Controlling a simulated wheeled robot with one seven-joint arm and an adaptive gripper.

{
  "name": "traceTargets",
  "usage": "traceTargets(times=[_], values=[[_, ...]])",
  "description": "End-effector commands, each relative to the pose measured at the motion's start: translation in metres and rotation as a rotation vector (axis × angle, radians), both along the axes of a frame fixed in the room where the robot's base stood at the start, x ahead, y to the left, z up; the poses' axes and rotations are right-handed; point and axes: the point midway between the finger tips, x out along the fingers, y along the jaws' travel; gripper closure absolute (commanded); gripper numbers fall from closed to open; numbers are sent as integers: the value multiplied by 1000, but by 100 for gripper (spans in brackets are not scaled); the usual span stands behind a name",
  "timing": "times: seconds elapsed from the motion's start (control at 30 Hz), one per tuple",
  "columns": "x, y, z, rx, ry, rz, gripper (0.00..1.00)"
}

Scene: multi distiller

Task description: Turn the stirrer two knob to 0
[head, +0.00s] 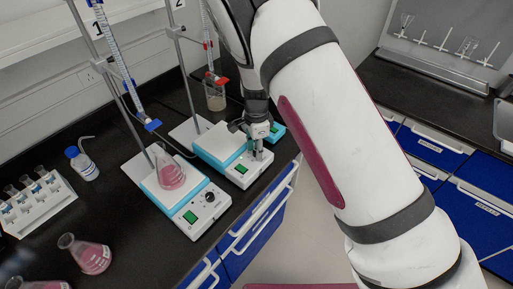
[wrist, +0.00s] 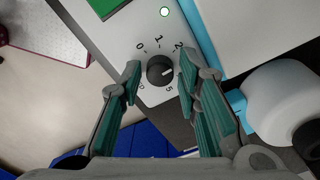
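The stirrer two (head: 222,143) is the white and light blue unit at the back, beneath the stand marked 2. Its black round knob (wrist: 160,70) shows in the wrist view, on a white panel with the numbers 0, 1, 2 and 5 around it. A small pale mark on the knob seems to point right, away from the 0 at the upper left. My gripper (wrist: 158,74) is open, with one fingertip on each side of the knob and a small gap on both sides. In the head view my gripper (head: 257,154) hides the knob.
A second stirrer (head: 200,205) stands in front, with a flask of pink liquid (head: 170,172) on it. A flask (head: 92,255), bottle (head: 82,163) and tube rack (head: 38,203) stand on the left.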

Motion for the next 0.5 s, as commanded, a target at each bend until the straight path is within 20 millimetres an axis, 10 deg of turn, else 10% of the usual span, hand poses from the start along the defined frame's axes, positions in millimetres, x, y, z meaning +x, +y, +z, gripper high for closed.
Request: traceTargets(times=[0.13, 0.27, 0.5], values=[[0, 0, 0, 0, 0, 0, 69], [0, 0, 0, 0, 0, 0, 99], [0, 0, 1, 0, -1, 4, 100]])
